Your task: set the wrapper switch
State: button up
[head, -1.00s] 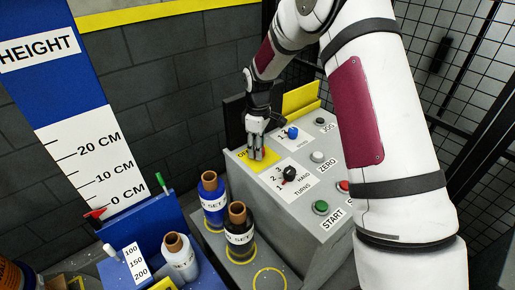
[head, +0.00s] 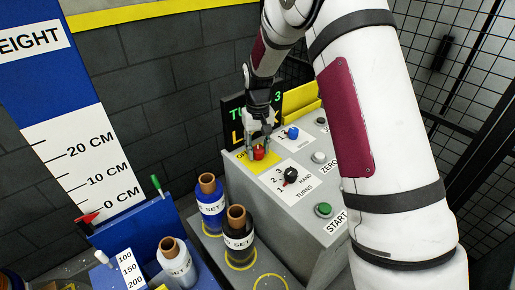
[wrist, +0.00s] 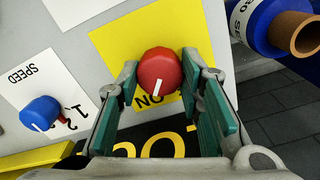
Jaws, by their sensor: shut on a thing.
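The wrapper switch is a red round knob (head: 259,152) with a white pointer line, on a yellow plate (head: 268,163) at the far left of the grey console top. In the wrist view the red knob (wrist: 159,72) sits between my gripper's green-padded fingers (wrist: 168,95). My gripper (head: 260,143) is shut on it from above. The pointer line aims at the label beside it, which reads as ON upside down. The other lettering on the plate is partly hidden by my fingers. Behind the knob, a black display (head: 234,121) shows lit green and yellow text, partly covered by my arm.
The console (head: 300,215) also carries a blue knob (head: 292,133), a black hand-turns selector (head: 290,175) and a green start button (head: 323,210). Blue (head: 211,204) and black (head: 238,239) film rolls stand close at its left. A wire fence (head: 470,110) lies to the right.

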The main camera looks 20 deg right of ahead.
aim_at(258, 148)
jog(key=shift+m, duration=0.8)
jog(key=o, duration=1.2)
jog(key=shift+c, duration=0.2)
jog(key=shift+r, duration=0.1)
notch_tip(258, 148, up, 12)
